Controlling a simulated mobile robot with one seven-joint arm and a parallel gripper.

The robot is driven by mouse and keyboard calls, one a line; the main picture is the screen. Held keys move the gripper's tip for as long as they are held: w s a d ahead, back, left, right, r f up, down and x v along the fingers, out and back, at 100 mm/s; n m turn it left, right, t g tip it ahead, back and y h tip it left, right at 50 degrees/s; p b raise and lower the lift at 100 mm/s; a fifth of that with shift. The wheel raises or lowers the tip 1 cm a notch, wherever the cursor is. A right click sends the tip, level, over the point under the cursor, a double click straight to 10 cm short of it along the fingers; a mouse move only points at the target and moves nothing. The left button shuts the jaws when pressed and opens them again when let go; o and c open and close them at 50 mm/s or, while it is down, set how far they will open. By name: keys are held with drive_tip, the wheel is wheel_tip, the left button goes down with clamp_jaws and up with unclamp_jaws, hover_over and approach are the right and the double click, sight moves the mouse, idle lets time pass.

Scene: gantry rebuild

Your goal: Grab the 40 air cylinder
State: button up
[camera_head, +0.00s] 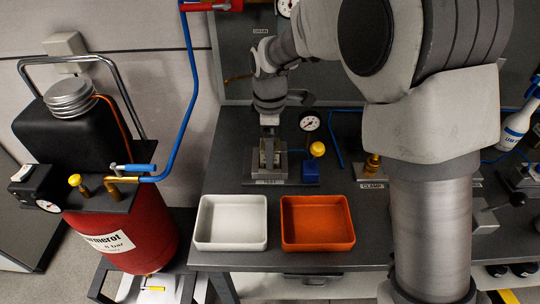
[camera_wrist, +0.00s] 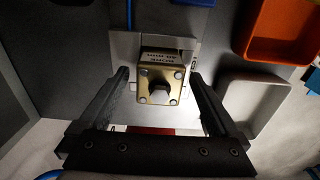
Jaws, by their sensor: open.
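A squarish metal cylinder with a brassy end plate, corner bolts and a dark central rod end (camera_wrist: 160,88) sits in a grey fixture on the bench. In the wrist view my gripper (camera_wrist: 159,80) is open, with one finger on each side of the cylinder. Gaps show beside it; finger contact is not visible.
A white tray (camera_head: 231,243) and an orange tray (camera_head: 318,243) stand at the bench's front. A blue block (camera_head: 311,171) with a yellow knob and a gauge (camera_head: 310,121) are right of the fixture. A red tank (camera_head: 130,235) with blue hose stands left.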

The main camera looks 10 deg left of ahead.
drive_tip(key=shift+f, duration=0.75)
clamp_jaws()
drive_tip(key=shift+w+r, duration=0.1)
